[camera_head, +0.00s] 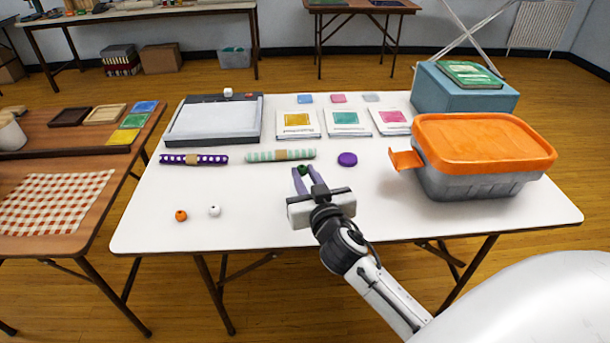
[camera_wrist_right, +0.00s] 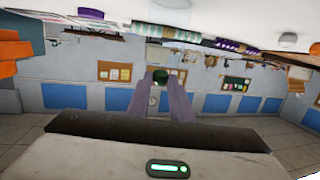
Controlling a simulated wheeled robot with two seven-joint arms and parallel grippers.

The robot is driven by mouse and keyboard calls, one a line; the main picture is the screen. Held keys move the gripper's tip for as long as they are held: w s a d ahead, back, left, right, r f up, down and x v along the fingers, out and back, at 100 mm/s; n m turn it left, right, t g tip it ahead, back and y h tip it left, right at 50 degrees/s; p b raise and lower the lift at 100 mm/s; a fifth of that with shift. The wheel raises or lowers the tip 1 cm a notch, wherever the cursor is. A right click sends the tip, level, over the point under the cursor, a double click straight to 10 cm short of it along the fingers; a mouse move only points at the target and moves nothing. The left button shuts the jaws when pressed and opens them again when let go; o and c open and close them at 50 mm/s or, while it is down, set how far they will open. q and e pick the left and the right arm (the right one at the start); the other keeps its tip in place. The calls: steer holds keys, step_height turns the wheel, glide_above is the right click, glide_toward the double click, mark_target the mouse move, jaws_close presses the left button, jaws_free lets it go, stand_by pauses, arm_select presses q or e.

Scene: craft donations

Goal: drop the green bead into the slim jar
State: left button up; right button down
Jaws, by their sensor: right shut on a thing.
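My right gripper (camera_head: 303,172) is above the middle of the white table, its two purple-grey fingers shut on the green bead (camera_head: 303,169). The bead also shows between the fingertips in the right wrist view (camera_wrist_right: 160,76). I cannot make out a slim jar for certain in either view. A round purple piece (camera_head: 347,159) lies right of the fingertips; whether it is a lid is unclear. In the tilted wrist view, a pale object (camera_wrist_right: 170,14) at the top is too cropped to identify. My left gripper is not in view.
An orange bead (camera_head: 181,215) and a white bead (camera_head: 214,210) lie at front left. Dotted purple (camera_head: 194,159) and striped green (camera_head: 280,155) rolls lie behind. A grey bin with an orange lid (camera_head: 485,145) stands at right. The front middle of the table (camera_head: 250,230) is clear.

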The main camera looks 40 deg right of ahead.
steer(key=c, duration=1.5)
jaws_free()
steer(key=v, duration=1)
steer(key=s+a+f+n+g+y, duration=0.2)
steer(key=s+a+f, duration=0.3)
steer(key=f, duration=0.3)
steer(key=s+a+f+n+g+y, duration=0.2)
steer(key=s+a+f, duration=0.3)
steer(key=f, duration=0.4)
steer(key=s+a+f+n+g+y+b, duration=0.1)
steer(key=s+a+f+y, duration=0.3)
steer(key=f, duration=0.5)
steer(key=shift+s+a+f+n+g, duration=0.1)
steer(key=shift+s+a+n+g, duration=0.2)
steer(key=shift+s+g, duration=0.15)
steer(key=shift+s+a+n+g, duration=0.3)
steer(key=shift+s+g, duration=0.05)
steer(key=shift+s, duration=0.15)
